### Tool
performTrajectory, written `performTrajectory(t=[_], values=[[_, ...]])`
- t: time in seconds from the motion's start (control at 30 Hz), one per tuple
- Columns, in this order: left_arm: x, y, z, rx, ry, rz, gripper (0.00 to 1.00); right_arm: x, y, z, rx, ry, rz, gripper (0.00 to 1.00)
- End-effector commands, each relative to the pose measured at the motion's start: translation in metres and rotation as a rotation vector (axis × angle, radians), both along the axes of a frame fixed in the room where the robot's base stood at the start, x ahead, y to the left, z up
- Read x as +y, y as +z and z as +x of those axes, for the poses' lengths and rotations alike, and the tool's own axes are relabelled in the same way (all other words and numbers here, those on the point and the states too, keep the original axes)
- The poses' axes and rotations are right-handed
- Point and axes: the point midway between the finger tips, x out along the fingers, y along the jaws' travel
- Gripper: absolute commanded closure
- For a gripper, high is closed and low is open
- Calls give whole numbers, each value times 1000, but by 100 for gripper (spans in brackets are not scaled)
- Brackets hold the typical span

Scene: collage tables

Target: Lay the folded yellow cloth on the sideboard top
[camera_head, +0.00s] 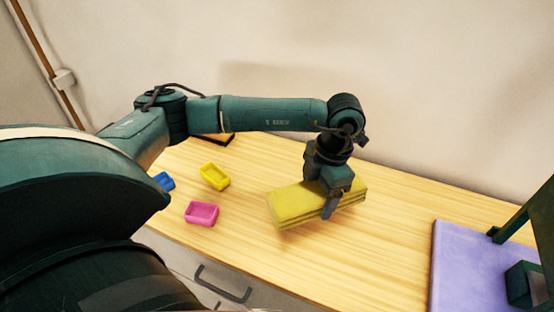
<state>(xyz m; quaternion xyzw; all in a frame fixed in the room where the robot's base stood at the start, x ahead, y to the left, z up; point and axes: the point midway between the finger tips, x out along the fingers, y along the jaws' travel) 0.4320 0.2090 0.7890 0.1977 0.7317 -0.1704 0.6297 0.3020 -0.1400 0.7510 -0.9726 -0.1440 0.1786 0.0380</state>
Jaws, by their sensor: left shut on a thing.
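The folded yellow cloth (297,205) is a flat layered block, seen near the middle of the head view. My left gripper (334,205) points down and is shut on the cloth near its right part. The cloth is slightly tilted, over the light wooden sideboard top (370,260); whether its underside touches the wood I cannot tell. The gripper's far finger is hidden behind the cloth and the near finger. My right gripper is not clearly in view; only a dark green part shows at the right edge.
A yellow tray (214,177), a pink tray (201,213) and a blue one (164,181) sit at the left. A dark object (219,139) lies near the wall. A purple mat (462,265) covers the right. Wood between the cloth and mat is clear. A drawer handle (222,289) shows in front.

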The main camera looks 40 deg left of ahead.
Motion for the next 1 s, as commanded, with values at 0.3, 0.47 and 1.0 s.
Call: performTrajectory(t=[0.3,0.47,1.0], values=[[0,-46,-1,3,-2,1,52,-1,2,-1,-13,-3,0,64],[0,-67,-1,4,-1,2,52,-2,5,0,-27,-4,1,64],[0,-97,-1,1,-3,1,52,-4,1,-2,-34,-4,-7,64]])
